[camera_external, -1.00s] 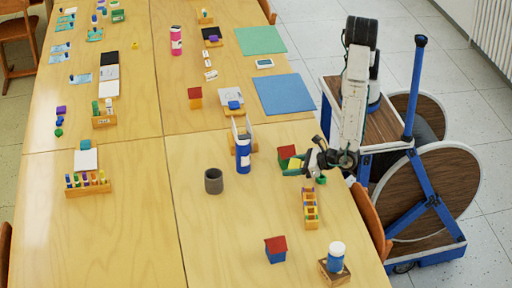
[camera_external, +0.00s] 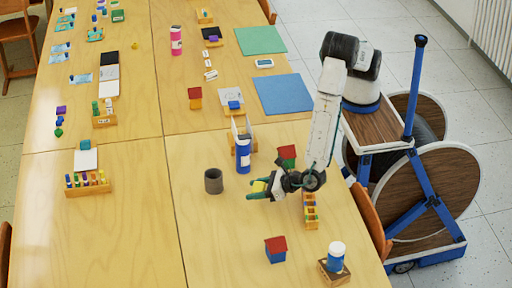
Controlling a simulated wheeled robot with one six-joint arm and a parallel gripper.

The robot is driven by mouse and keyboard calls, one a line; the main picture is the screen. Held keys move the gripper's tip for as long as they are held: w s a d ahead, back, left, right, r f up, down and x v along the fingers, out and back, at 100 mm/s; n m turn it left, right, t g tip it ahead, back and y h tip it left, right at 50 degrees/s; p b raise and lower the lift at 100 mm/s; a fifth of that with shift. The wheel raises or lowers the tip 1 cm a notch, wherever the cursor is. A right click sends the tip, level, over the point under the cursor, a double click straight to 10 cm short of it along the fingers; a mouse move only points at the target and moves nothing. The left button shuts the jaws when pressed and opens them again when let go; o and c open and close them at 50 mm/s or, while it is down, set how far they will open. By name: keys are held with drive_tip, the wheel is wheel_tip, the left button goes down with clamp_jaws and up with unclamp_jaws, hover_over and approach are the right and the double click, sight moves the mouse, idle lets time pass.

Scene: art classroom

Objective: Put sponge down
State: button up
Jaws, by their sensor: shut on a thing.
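The sponge (camera_external: 258,186) is a small yellow block. My gripper (camera_external: 257,189) is shut on it and reaches leftward over the front table, with dark green fingers around it. The sponge is in front of the blue bottle (camera_external: 243,156) and to the right of the dark grey cup (camera_external: 213,181). Whether it touches the tabletop (camera_external: 225,235) I cannot tell. Part of the sponge is hidden by the fingers.
A red-roofed block house (camera_external: 287,153) stands behind my gripper. An orange holder with colored pieces (camera_external: 310,212) is to its right. Another small house (camera_external: 275,249) and a bottle on a wooden stand (camera_external: 336,257) are nearer the front.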

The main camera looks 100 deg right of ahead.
sight(257, 202)
drive_tip(key=shift+s+f, duration=0.1)
drive_tip(key=shift+f, duration=1.6)
drive_tip(key=shift+f, duration=0.1)
drive_tip(key=o, duration=1)
drive_tip(key=shift+f, duration=0.1)
drive_tip(key=shift+c, duration=0.2)
drive_tip(key=shift+r, duration=0.25)
drive_tip(key=v, duration=1.1)
drive_tip(key=shift+s+a+r, duration=0.1)
drive_tip(key=shift+s+a, duration=0.05)
drive_tip(key=shift+s, duration=0.2)
